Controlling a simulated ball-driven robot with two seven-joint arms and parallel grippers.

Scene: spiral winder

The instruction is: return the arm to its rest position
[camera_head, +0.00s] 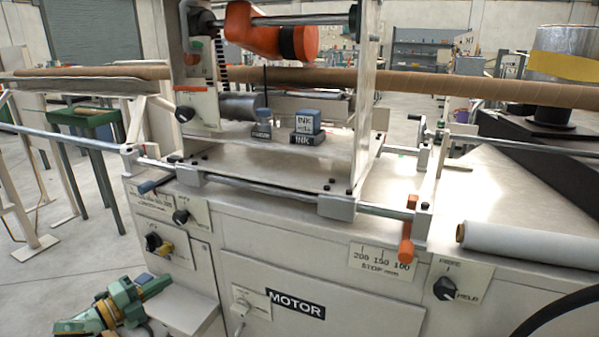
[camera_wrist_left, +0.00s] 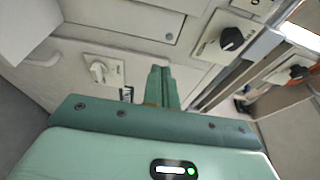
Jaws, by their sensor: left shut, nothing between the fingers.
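My left gripper (camera_head: 104,309) is low at the bottom left of the head view, a green arm end with yellow parts, in front of the machine's lower left side. In the left wrist view its green fingers (camera_wrist_left: 160,86) are shut together with nothing between them. They point toward the machine's cream front panel and do not visibly hold any part. A knob plate (camera_wrist_left: 101,69) and the MOTOR label, partly hidden, lie beyond the fingers. My right gripper is not in either view.
The winder's front has a MOTOR panel (camera_head: 297,304), black knobs (camera_head: 444,289) and an orange handle (camera_head: 406,245). Ink blocks (camera_head: 307,122) sit on its carriage. A long brown tube (camera_head: 430,82) crosses behind. A white roll (camera_head: 530,246) lies at right. Open floor (camera_head: 50,270) is at left.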

